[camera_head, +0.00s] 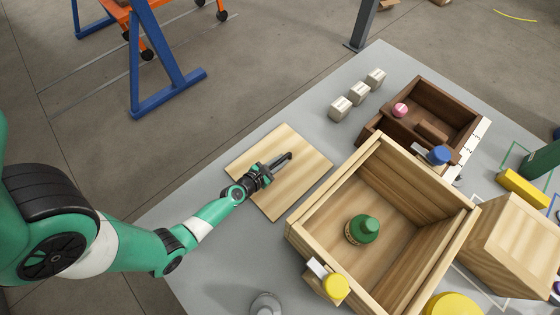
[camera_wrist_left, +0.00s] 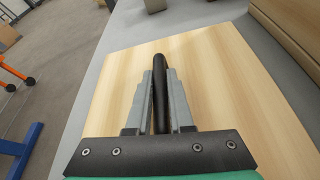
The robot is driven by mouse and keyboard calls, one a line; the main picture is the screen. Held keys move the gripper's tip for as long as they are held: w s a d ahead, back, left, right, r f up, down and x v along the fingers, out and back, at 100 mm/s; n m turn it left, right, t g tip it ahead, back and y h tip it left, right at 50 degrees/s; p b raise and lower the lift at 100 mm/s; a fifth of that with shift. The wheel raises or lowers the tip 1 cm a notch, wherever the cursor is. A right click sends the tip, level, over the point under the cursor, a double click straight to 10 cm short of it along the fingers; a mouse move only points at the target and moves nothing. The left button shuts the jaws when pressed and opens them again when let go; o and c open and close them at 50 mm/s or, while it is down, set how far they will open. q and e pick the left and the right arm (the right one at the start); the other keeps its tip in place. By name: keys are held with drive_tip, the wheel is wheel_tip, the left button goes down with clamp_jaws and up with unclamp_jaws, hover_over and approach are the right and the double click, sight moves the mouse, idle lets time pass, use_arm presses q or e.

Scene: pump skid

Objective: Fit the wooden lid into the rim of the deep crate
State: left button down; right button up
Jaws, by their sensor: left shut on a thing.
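The wooden lid (camera_head: 298,150) is a flat, pale square board with a dark bar handle (camera_head: 279,160). It lies flat at the left side of the grey table, apart from the deep crate; I cannot tell whether it is slightly raised. My left gripper (camera_head: 268,169) is shut on the handle. In the left wrist view the handle (camera_wrist_left: 160,85) stands between the fingers, with the lid (camera_wrist_left: 220,75) beneath. The deep crate (camera_head: 330,178) is pale wood, open at the top, right of the lid. A green-capped bottle (camera_head: 364,229) stands inside it. My right gripper is not in view.
A dark brown compartment box (camera_head: 450,94) holds small items behind the crate. Several pale blocks (camera_head: 358,93) stand behind the lid. A wooden box (camera_head: 520,240) is right of the crate. A yellow-topped item (camera_head: 335,287) and a grey object (camera_head: 265,304) are near the front.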

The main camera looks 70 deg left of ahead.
use_arm(q)
drive_tip(key=shift+w+f, duration=0.1)
drive_tip(key=shift+f, duration=0.05)
drive_tip(key=c, duration=0.8)
unclamp_jaws()
drive_tip(key=shift+s+d+r, duration=0.1)
drive_tip(key=shift+s+r, duration=0.2)
drive_tip(key=p+v, duration=0.1)
drive_tip(key=v, duration=1)
drive_tip(key=shift+s+d+p, duration=0.1)
drive_tip(key=shift+s+p, duration=0.15)
drive_tip(key=shift+p, duration=0.1)
drive_tip(key=shift+w+r, duration=0.1)
